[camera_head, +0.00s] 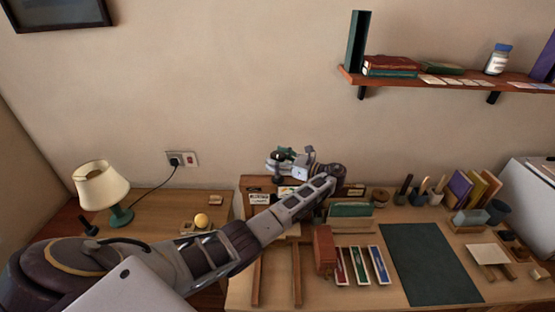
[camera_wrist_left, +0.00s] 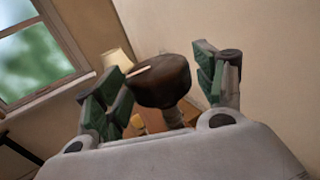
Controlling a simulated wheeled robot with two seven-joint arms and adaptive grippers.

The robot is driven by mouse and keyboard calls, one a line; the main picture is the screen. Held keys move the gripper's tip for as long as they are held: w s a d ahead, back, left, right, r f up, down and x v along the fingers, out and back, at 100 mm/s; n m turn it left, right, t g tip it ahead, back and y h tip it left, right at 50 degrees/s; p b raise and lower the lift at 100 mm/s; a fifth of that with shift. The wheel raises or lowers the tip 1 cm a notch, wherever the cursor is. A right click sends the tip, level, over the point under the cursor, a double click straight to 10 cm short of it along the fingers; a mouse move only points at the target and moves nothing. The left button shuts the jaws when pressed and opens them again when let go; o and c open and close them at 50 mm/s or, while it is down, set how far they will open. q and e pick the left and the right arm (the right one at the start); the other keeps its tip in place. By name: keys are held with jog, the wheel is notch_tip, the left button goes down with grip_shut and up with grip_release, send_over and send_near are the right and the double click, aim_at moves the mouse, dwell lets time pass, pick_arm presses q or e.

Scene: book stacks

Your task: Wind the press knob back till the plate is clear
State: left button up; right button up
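The press knob (camera_wrist_left: 162,82) is a dark brown round cap with a pale line on it, on a stem, in the left wrist view. My left gripper (camera_wrist_left: 160,90) is open, its green-padded fingers on either side of the knob. A gap shows at the right finger; at the left finger I cannot tell whether it touches. In the head view my left gripper (camera_head: 287,160) is at the back of the desk, beside the small dark knob (camera_head: 277,157). The press plate is not clearly visible, with my arm in front of that area. My right gripper is not in view.
A lamp (camera_head: 102,186) and a yellow ball (camera_head: 201,220) stand on the left table. The desk holds a red-brown box (camera_head: 324,248), several coloured trays (camera_head: 360,265), a dark green mat (camera_head: 430,263) and upright books (camera_head: 474,190). A shelf (camera_head: 440,80) hangs above.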

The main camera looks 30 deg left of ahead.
pick_arm(q)
jog(key=shift+w+d+r, duration=0.1)
jog(key=shift+d+r, duration=0.05)
jog(key=shift+d, duration=0.1)
jog(key=d, duration=1.1)
jog(key=shift+w+d, duration=0.3)
jog(key=shift+w, duration=0.05)
dwell(0.4)
jog(key=shift+s, duration=0.1)
dwell(0.4)
